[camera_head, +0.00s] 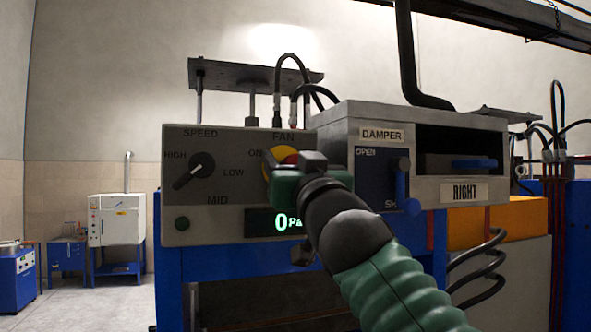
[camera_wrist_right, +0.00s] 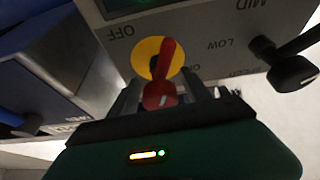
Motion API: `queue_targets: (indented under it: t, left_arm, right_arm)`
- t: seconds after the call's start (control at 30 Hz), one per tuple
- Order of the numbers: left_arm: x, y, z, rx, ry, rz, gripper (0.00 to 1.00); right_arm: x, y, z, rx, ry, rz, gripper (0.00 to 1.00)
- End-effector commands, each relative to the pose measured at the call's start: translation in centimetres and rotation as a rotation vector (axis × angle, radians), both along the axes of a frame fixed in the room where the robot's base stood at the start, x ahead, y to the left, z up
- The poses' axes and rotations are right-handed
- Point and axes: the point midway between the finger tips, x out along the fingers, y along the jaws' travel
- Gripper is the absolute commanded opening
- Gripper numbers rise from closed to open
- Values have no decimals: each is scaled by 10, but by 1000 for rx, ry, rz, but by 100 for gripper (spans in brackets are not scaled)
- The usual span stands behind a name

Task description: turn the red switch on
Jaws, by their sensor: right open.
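The red switch is a red handle on a round yellow plate, on the grey control panel under the FAN label. In the head view a bit of the switch (camera_head: 289,158) shows behind my right gripper (camera_head: 300,170), which hides most of it. In the right wrist view the red switch (camera_wrist_right: 166,72) stands between the two open fingers of my right gripper (camera_wrist_right: 165,98). The yellow plate (camera_wrist_right: 150,58) lies behind it, with OFF on one side and a partly hidden ON on the other. Whether the fingers touch the handle I cannot tell. My left gripper is not in view.
A black speed knob (camera_head: 195,171) is left of the switch on the panel (camera_head: 225,205). Below is a digital display (camera_head: 281,222) reading 0. To the right is the damper box (camera_head: 382,120) with a blue lever (camera_head: 401,185). A white cabinet (camera_head: 116,220) stands far left.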

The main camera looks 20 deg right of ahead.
Motion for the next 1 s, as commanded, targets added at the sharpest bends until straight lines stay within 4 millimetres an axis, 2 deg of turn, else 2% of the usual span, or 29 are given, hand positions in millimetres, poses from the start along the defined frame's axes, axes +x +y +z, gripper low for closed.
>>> queue_targets:
  t: [0.17, 0.4, 0.57, 0.6, 0.7, 1.0]
  left_arm:
    - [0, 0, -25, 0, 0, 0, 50]
    - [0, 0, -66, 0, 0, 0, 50]
    - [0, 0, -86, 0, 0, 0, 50]
    - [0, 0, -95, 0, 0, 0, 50]
    - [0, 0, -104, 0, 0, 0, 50]
    - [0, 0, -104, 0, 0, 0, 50]
  right_arm:
    - [-28, 0, -17, 0, -4, 0, 57]
    - [-94, 0, -46, 1, -5, 0, 57]
    - [-131, 0, -62, -1, -2, 0, 57]
    - [-136, 1, -67, 1, -3, 2, 57]
    - [-147, 0, -68, 1, -2, 0, 57]
    - [-153, 0, -65, -1, 0, 0, 57]
